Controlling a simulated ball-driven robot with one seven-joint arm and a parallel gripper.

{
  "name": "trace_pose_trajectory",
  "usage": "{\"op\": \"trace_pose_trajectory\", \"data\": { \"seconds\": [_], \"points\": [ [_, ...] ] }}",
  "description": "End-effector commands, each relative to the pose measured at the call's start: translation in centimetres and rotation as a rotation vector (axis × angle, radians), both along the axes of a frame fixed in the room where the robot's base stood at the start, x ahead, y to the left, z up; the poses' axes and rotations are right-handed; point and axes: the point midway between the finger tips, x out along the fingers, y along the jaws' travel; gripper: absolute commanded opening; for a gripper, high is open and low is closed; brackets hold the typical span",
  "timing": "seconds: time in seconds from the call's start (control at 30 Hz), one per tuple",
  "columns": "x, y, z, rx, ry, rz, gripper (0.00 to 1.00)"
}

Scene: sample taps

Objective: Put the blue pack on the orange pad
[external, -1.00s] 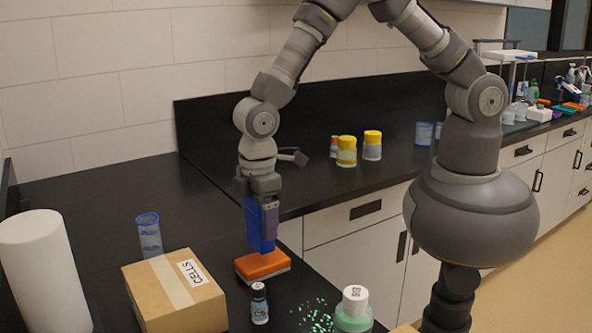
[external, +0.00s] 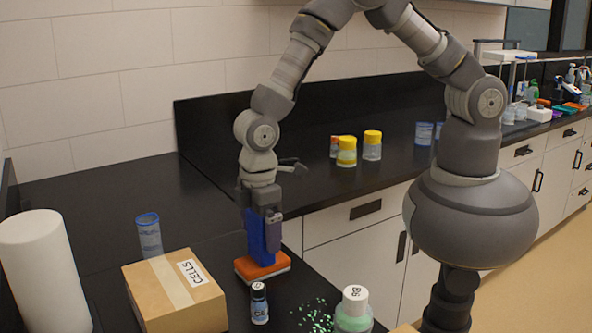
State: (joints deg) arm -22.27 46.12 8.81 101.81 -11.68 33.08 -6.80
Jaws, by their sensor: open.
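The orange pad (external: 245,272) lies on the black bench, right of the cardboard box. The blue pack (external: 258,245) stands upright on the pad, its lower end touching the pad's top. My gripper (external: 261,226) points straight down over the pad, with its fingers around the upper part of the pack. The fingers are open; the near finger hides some of the pack. I cannot tell if a finger still touches it.
A box marked CELLS (external: 180,292) is close on the left, a small dark vial (external: 259,303) just in front. A green jar (external: 354,310) stands near spilled green bits (external: 313,318). A blue-capped tube (external: 149,238) and white roll (external: 45,272) stand farther left.

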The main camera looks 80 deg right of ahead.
Motion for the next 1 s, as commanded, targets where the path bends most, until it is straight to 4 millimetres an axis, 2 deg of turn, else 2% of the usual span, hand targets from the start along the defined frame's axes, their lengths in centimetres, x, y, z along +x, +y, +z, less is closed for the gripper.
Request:
{"op": "trace_pose_trajectory", "data": {
  "seconds": [0.4,0.6,0.87,0.97,1.0],
  "points": [
    [0.1,0.0,9.3,0.002,-0.004,-0.001,1.0],
    [0.1,0.0,11.4,0.001,-0.002,0.0,1.0],
    [0.1,0.0,11.7,0.002,-0.004,-0.002,1.0],
    [1.4,-0.5,13.5,0.02,-0.047,-0.029,1.0],
    [2.4,-0.9,15.3,0.037,-0.085,-0.054,1.0]
  ]
}}
